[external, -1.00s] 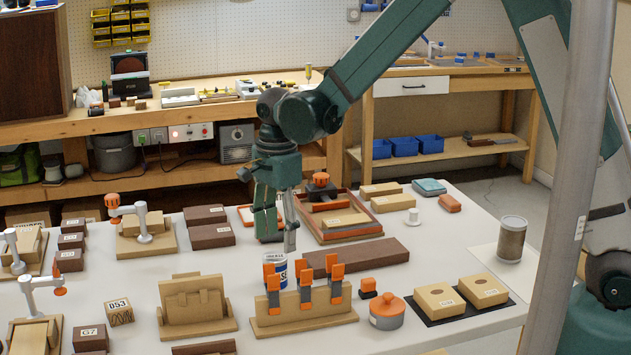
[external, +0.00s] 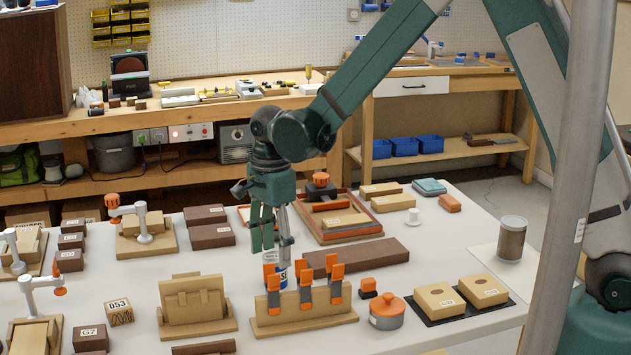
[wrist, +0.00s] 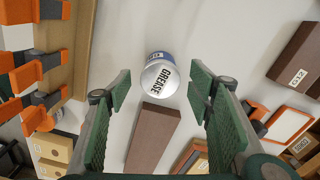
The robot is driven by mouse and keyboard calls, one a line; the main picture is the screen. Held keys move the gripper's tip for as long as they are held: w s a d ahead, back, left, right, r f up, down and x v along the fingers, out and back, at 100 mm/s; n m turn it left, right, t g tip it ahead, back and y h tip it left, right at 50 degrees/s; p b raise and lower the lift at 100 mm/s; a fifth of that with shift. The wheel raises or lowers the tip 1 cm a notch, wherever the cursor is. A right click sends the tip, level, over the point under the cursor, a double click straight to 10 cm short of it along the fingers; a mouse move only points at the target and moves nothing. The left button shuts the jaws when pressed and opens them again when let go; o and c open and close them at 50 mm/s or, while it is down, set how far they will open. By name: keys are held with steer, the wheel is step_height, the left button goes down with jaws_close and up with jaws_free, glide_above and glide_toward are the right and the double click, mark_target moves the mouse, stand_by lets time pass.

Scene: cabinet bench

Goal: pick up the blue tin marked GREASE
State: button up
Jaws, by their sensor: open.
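The blue tin (external: 282,280) stands on the white table behind the orange-clipped wooden rack, which partly hides it in the external view. My gripper (external: 268,250) points down just above and slightly left of the tin in the external view. In the wrist view my open gripper (wrist: 160,88) has one finger on each side of the lid, with clear gaps. The fingers are empty.
The wooden rack with orange clips (external: 305,315) stands close in front of the tin. A long brown block (external: 355,256) lies right behind it. An orange-lidded pot (external: 387,312) and an orange-topped small block (external: 367,287) are to the right. Bare table lies left of the tin.

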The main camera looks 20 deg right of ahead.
mark_target(275, 256)
steer(key=shift+f, duration=0.1)
steer(key=shift+w+d+f+b, duration=0.1)
steer(key=shift+f+b, duration=0.15)
steer(key=shift+f, duration=1.05)
steer(key=shift+d+f+b, duration=0.1)
steer(key=shift+f+b, duration=0.1)
steer(key=shift+f, duration=1.05)
steer(key=c, duration=1.1)
